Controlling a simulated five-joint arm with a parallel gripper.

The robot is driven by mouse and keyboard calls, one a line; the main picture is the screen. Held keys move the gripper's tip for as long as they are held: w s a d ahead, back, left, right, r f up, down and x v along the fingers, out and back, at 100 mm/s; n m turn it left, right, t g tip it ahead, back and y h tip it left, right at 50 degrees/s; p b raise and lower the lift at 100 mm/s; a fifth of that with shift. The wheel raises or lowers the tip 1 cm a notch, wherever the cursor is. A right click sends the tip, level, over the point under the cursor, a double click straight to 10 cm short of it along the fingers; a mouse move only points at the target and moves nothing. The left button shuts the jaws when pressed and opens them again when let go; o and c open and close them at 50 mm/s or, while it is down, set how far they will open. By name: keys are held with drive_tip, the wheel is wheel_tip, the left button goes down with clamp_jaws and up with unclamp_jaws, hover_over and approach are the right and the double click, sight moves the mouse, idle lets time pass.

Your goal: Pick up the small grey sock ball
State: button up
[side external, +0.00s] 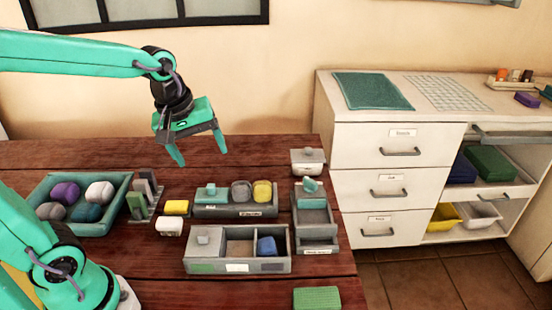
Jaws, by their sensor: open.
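A small grey rounded ball (50,211), which looks like the grey sock ball, lies at the front left of a grey-green tray (122,190) on the left of the table. Purple, whitish and blue balls lie beside it in the tray. My gripper (201,157) is open and empty, with its fingers pointing down. It hangs above the back of the table, to the right of the tray and higher than it, apart from the grey ball.
Right of the tray stands an upright rack (143,195) with grey and green pieces. Yellow (177,207) and white (169,227) blocks lie near it. Compartment boxes (236,266) fill the table's middle and right. A green sponge-like block (317,298) lies at the front right.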

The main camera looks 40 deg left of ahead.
drive_tip(key=w+a+f+n+g, duration=0.2)
drive_tip(key=w+f+n, duration=0.3)
drive_tip(key=w+n, duration=0.35)
drive_tip(key=n+g, duration=0.1)
drive_tip(key=n, duration=0.7)
hover_over(240, 186)
wheel_tip(240, 186, down, 7)
drive_tip(key=shift+w+r, duration=0.1)
drive_tip(key=shift+w, duration=0.05)
drive_tip(key=shift+f, duration=1.35)
drive_tip(key=shift+f, duration=2.6)
drive_tip(key=shift+c, duration=0.2)
drive_tip(key=c, duration=1)
